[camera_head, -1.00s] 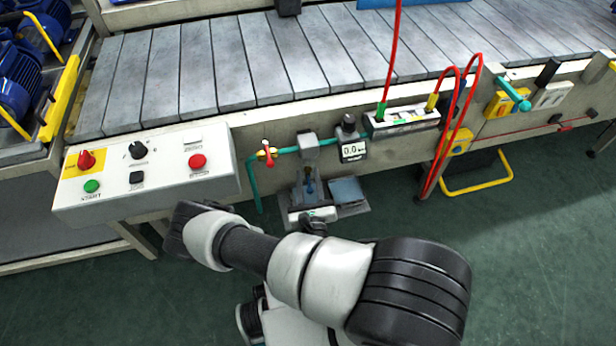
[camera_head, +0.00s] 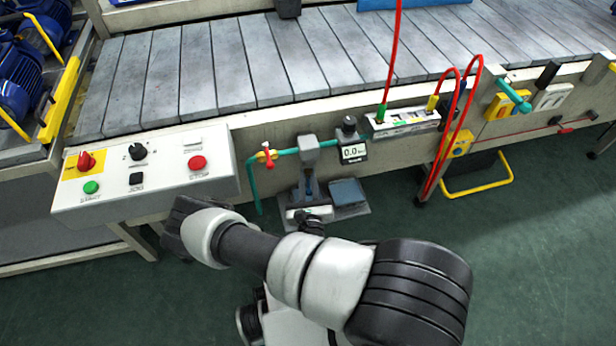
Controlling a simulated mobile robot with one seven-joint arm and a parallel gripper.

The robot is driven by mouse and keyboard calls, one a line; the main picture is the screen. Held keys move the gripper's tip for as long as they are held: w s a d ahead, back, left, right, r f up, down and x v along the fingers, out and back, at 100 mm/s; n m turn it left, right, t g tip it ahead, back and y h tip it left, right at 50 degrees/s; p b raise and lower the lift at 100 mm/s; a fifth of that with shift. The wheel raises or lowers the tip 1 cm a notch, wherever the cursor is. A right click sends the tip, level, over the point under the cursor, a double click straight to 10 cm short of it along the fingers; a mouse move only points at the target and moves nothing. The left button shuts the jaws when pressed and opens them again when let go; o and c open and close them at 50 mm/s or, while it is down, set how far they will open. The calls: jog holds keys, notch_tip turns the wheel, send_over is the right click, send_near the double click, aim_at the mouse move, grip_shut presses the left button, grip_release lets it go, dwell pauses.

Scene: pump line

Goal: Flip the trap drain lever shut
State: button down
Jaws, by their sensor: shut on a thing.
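The trap (camera_head: 308,150) is a grey block on the teal pipe under the conveyor edge, with a narrow dark-blue part below it. My gripper (camera_head: 309,199) is low, just under the trap, its pale hand seen from above. It is shut at the bottom of the trap, where the drain lever is. The lever and the fingertips are too small and too covered to make out, so its angle cannot be told. My arm's elbow and upper links fill the lower middle.
A small red-handled valve (camera_head: 268,155) is left of the trap, and a gauge (camera_head: 354,152) is to its right. A control panel (camera_head: 145,175) stands at left. Red hoses (camera_head: 455,130) hang at right. A blue-grey pad (camera_head: 347,191) lies low beside my gripper.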

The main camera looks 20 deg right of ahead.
jog(key=m+g+h+b, duration=0.1)
jog(key=m+h, duration=0.1)
jog(key=h, duration=0.1)
jog(key=m+g+h+b, duration=0.1)
jog(key=m+h, duration=0.1)
jog(key=h, duration=0.1)
jog(key=shift+a+f+g, duration=0.1)
jog(key=shift+f+g, duration=0.1)
jog(key=shift+g, duration=0.1)
jog(key=shift+m+g+h+b, duration=0.95)
jog(key=shift+m+h, duration=0.25)
jog(key=shift+h, duration=0.2)
jog(key=shift+r+g, duration=0.1)
jog(key=shift+g, duration=0.15)
jog(key=c, duration=1.7)
grip_release()
jog(key=shift+c, duration=0.2)
jog(key=p+v, duration=0.2)
jog(key=v, duration=1.5)
jog(key=shift+a, duration=0.25)
